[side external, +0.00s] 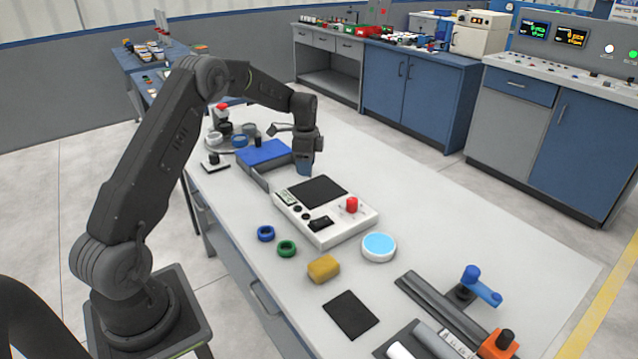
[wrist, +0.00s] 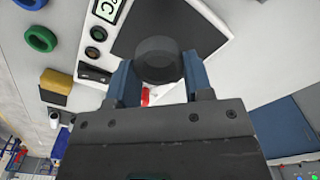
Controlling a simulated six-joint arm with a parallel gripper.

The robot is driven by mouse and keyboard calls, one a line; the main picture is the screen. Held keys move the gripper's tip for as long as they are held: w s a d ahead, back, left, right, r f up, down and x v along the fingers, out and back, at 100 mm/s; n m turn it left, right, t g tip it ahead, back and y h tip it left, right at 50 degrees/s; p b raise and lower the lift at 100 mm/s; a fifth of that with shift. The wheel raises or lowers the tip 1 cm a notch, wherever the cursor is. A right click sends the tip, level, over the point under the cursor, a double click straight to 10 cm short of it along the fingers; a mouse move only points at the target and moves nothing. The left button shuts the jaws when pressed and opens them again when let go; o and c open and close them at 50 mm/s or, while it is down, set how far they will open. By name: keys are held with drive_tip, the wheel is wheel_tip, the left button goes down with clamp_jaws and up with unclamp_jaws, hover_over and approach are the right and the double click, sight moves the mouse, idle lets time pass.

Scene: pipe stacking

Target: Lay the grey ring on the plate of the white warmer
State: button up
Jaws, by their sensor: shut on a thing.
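The white warmer (side external: 335,232) lies on the bench, with a dark square plate (side external: 318,191), black knobs and a red knob (side external: 352,204). Its plate also shows in the wrist view (wrist: 205,28). My gripper (side external: 304,172) points down near the plate's far edge in the side view. In the wrist view my gripper (wrist: 158,78) has its blue fingers shut on the dark grey ring (wrist: 157,58), seen as a round piece in front of the plate. Its hole cannot be made out. The gap between ring and plate cannot be judged. The ring is not clearly seen in the side view.
A blue ring (side external: 265,233), a green ring (side external: 287,248), a yellow block (side external: 323,269) and a white round dish with a light blue top (side external: 379,246) lie near the warmer. A blue box (side external: 265,153) stands behind it.

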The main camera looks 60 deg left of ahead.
sight(319, 190)
drive_tip(key=w+d+f, duration=0.2)
drive_tip(key=w, duration=0.1)
drive_tip(key=shift+d+f, duration=0.15)
drive_tip(key=shift+f, duration=1.95)
drive_tip(key=shift+f, duration=0.1)
drive_tip(key=o, duration=0.9)
